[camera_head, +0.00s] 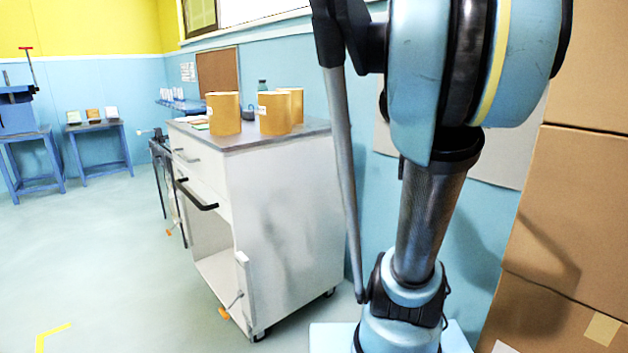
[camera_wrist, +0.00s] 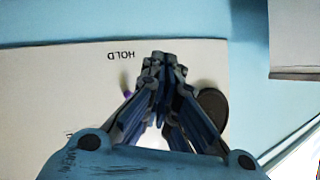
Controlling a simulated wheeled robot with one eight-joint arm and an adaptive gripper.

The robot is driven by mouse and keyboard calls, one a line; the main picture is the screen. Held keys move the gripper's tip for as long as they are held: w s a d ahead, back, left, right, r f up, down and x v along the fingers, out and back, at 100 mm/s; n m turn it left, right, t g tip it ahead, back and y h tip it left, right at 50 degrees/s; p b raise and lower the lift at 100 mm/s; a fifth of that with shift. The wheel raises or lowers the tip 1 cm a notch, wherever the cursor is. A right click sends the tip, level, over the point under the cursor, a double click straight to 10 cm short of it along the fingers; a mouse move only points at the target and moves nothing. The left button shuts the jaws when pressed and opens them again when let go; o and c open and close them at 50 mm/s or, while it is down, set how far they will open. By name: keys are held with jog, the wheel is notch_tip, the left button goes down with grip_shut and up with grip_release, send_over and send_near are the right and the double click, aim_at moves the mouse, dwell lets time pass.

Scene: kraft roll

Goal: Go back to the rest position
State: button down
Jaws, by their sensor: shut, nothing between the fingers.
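My gripper (camera_wrist: 160,62) shows in the wrist view with its fingertips together and nothing between them. Behind it is a pale sheet or board (camera_wrist: 50,90) printed with the word HOLD, upside down in this view. A dark round thing (camera_wrist: 213,103) and a small purple spot are partly hidden behind the fingers. In the head view my arm fills the right half, and the gripper is out of that picture. Several brown kraft rolls (camera_head: 223,114) stand upright on the grey top of a white cabinet, apart from my arm.
The white cabinet (camera_head: 290,215) on castors stands left of my arm, with an open lower compartment. Stacked cardboard boxes (camera_head: 570,190) are close on the right. Blue tables (camera_head: 100,150) stand at the far left. The floor (camera_head: 100,260) at the left is clear.

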jog(key=s+a+f+n+g+y, duration=0.1)
jog(key=s+a+f+n+g, duration=0.1)
jog(key=s+a+f, duration=0.3)
jog(key=s+a+f+n+g+y, duration=0.2)
jog(key=s+f, duration=0.5)
jog(key=s, duration=0.5)
jog(key=s+a+f+n+g+y, duration=0.1)
jog(key=s+a+f+n+g, duration=0.3)
jog(key=s+a, duration=0.5)
notch_tip(320, 180, down, 2)
jog(key=shift+s+f+g+y, duration=0.1)
jog(key=shift+s+g+y, duration=0.3)
jog(key=shift+g, duration=0.7)
jog(key=shift+a, duration=0.1)
